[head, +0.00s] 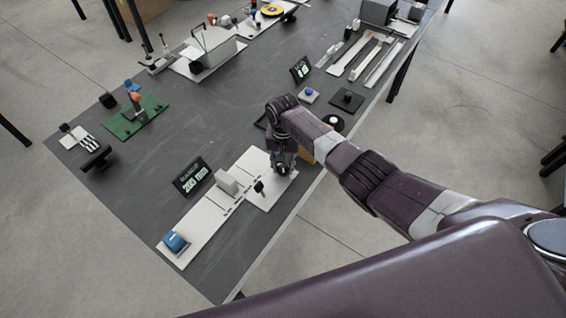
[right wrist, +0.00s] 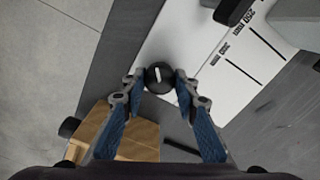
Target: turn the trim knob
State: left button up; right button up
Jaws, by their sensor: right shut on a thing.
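The trim knob (right wrist: 159,77) is a small round black knob with a white pointer line, at the end of a white scale plate (right wrist: 185,30). My right gripper (right wrist: 160,80) has its two fingertips at either side of the knob and is shut on it. In the head view my right gripper (head: 283,167) reaches down to the near right end of the white plate (head: 207,217), and the knob is hidden there. The white pointer line shows between the fingertips, tilted slightly. My left gripper is not in view.
A small display (head: 191,176) stands behind. A wooden block (right wrist: 120,135) lies beside my gripper.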

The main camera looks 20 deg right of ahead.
aim_at(283, 168)
jog(key=shift+m+p, duration=0.4)
jog(key=shift+m, duration=0.7)
jog(key=shift+w, duration=0.1)
jog(key=o, duration=1.1)
jog(key=shift+c, duration=0.2)
jog(key=shift+o, duration=0.5)
notch_tip(283, 168, up, 12)
